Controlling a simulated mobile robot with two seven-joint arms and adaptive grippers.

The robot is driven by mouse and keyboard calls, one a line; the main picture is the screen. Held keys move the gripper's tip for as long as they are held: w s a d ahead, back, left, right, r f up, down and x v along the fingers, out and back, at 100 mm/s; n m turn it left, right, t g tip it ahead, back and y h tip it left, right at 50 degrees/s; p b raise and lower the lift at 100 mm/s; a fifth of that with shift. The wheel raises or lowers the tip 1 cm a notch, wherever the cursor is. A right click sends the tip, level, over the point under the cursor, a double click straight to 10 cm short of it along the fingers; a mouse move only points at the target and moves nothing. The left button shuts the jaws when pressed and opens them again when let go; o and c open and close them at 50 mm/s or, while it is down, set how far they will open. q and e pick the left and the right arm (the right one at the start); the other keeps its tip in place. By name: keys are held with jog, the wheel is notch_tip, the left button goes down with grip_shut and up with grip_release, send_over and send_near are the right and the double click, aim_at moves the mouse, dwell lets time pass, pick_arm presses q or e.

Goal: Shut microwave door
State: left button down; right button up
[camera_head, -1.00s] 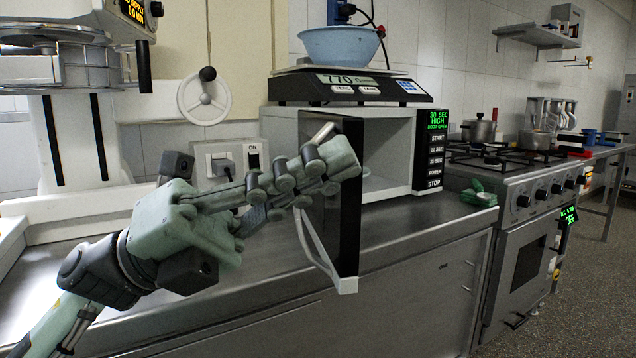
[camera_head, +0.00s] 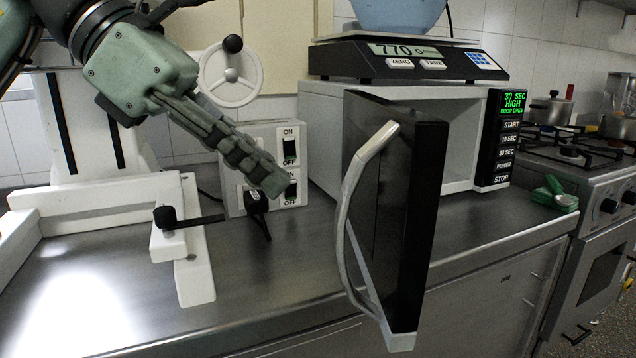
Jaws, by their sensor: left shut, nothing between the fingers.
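The microwave (camera_head: 327,127) stands on the steel counter with its door open. The dark door (camera_head: 413,200) swings out toward me, past the counter's front edge. Its curved light handle (camera_head: 346,212) faces left. The display panel (camera_head: 497,142) on the right shows "30 SEC HIGH DOOR OPEN". The cavity (camera_head: 462,150) looks empty where it shows; the door hides the rest. My left gripper (camera_head: 274,184) is shut and empty, in front of the socket box, left of the door and apart from it. My right gripper is not in view.
A scale (camera_head: 405,62) with a blue bowl (camera_head: 398,12) sits on the microwave. A socket box (camera_head: 267,145) with switches and plug stands left of it. A white slicer-like machine (camera_head: 105,190) fills the left. A green object (camera_head: 556,196) lies right.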

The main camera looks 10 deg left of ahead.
aim_at(397, 251)
pick_arm(q)
jog(key=x, duration=0.3)
jog(key=d+r+p+x, duration=0.1)
jog(key=x, duration=0.7)
jog(key=shift+d+r, duration=0.3)
jog(key=shift+d, duration=0.15)
jog(key=shift+d+f, duration=0.1)
jog(key=shift+d, duration=0.3)
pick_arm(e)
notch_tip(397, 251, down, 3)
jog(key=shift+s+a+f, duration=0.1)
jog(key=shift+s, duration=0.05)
pick_arm(q)
jog(key=shift+d, duration=0.1)
